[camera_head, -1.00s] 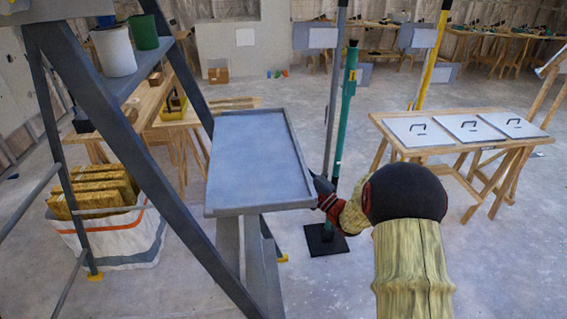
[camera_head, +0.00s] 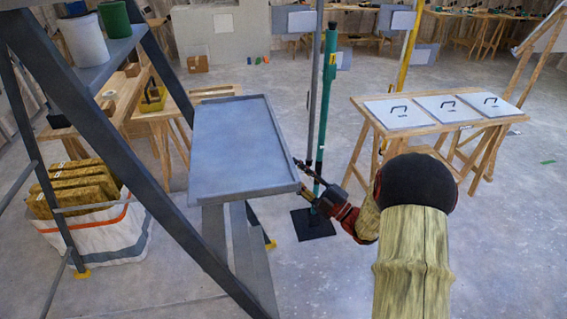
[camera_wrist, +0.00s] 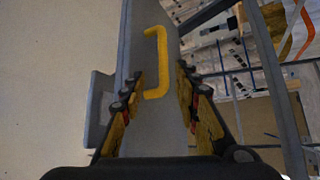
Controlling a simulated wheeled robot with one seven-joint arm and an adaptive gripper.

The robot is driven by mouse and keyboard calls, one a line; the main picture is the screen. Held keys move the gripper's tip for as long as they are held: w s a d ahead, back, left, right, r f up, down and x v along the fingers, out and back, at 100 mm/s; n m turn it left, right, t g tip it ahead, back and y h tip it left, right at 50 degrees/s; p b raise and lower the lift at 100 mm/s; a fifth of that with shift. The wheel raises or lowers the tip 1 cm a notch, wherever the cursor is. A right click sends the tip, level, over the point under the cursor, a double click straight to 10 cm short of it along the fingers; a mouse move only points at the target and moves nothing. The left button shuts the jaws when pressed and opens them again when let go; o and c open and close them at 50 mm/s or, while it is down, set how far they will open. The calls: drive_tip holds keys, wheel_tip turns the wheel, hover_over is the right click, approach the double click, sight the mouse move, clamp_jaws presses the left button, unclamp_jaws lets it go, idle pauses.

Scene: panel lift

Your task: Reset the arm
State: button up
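My gripper (camera_head: 306,170) is at the right edge of the grey tray-like platform (camera_head: 240,145) in the head view, in front of the teal post. My arm reaches to it from the lower right. In the wrist view, the two fingers of my gripper (camera_wrist: 158,88) stand wide apart with nothing between their tips that I can see held. A yellow handle (camera_wrist: 158,62) on a grey bar (camera_wrist: 150,25) shows beyond the fingertips. I cannot tell how far it is from them.
A trestle table (camera_head: 440,126) with three white panels (camera_head: 398,112) stands at right. A grey ladder frame (camera_head: 130,165) stands at left, with a white bin (camera_head: 100,238) behind it. A teal post (camera_head: 326,100) rises from a black base (camera_head: 313,224). Floor at lower right is clear.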

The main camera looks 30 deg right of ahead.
drive_tip(key=shift+s+d+f, duration=0.15)
drive_tip(key=shift+s, duration=0.15)
idle(0.4)
